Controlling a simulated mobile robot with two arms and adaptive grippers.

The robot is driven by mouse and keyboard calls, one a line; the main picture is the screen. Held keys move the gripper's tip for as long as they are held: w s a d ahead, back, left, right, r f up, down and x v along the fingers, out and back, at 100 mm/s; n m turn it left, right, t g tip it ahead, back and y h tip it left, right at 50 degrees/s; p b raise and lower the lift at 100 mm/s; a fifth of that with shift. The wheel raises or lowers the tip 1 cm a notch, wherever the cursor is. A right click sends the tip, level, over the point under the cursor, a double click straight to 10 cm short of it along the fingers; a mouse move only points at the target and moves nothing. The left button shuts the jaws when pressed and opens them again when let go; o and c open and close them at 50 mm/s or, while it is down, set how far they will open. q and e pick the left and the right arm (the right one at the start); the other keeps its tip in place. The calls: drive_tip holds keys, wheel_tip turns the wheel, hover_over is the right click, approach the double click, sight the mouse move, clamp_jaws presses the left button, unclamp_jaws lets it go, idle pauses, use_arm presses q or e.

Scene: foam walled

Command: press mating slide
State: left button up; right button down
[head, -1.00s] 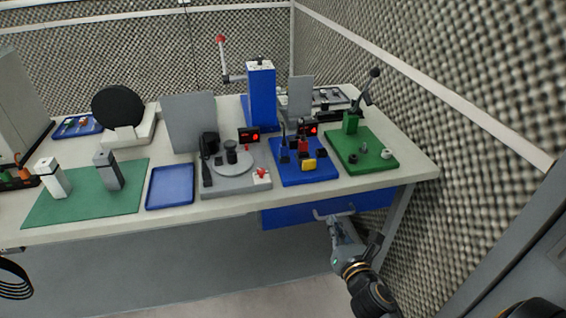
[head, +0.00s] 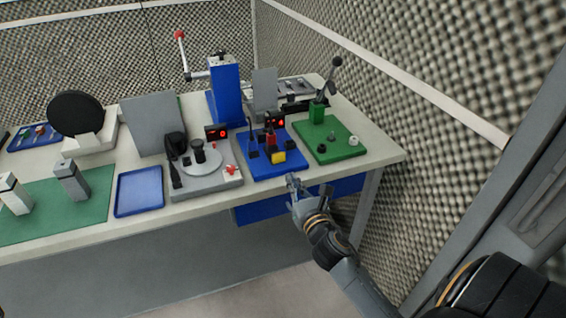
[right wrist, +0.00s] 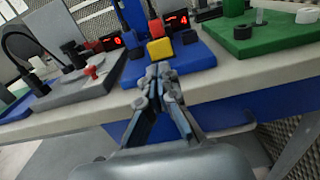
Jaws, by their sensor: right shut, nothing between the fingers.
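A blue plate fixture (head: 283,168) sits near the front edge of the bench, with a yellow block (head: 279,157), a red part (head: 271,140), black parts and a small red-digit display (head: 275,121). I cannot tell which part is the mating slide. My right gripper (head: 292,181) is shut and empty, in front of the bench edge just below the blue plate. In the right wrist view its fingertips (right wrist: 160,72) meet in front of the plate's edge, with the yellow block (right wrist: 160,50) just beyond, apart from them. My left gripper is out of view.
A green plate (head: 345,147) with a lever stands to the right, a grey fixture (head: 212,182) and blue tray (head: 140,192) to the left. A tall blue press (head: 226,93) stands behind. A blue drawer (head: 258,208) hangs under the bench edge. The foam wall is close on the right.

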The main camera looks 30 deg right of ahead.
sight(280, 157)
drive_tip(key=x, duration=0.7)
drive_tip(key=shift+w+p, duration=0.35)
drive_tip(key=shift+p, duration=0.05)
drive_tip(key=shift+b+x, duration=0.45)
drive_tip(key=shift+x, duration=1.05)
drive_tip(key=shift+r, duration=0.2)
